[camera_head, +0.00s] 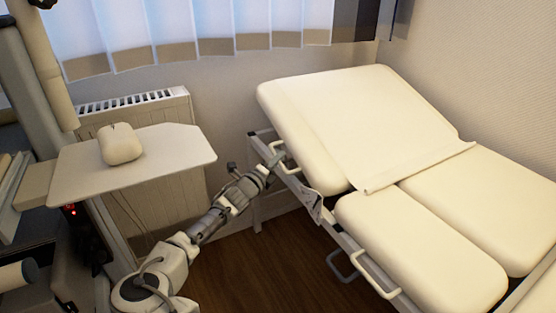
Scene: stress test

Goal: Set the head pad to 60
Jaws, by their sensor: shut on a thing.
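The treatment bed has a cream head pad (345,112) at its far end, tilted up from the flat cream pads in front of it. A pale looped side handle (288,160) sits at the left edge of the head pad. My arm reaches in from the lower left. My gripper (273,163) is at this handle and shut on it. The fingers are small and partly hidden, so the exact grip is hard to see. No angle scale can be read in this view.
Another side handle (377,275) and a dark metal loop (342,266) stick out from the bed's nearer left side. A white tray table (180,150) with a small cream cushion (120,144) stands at left. A radiator (140,103) is behind it. Some wooden floor (255,270) is clear.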

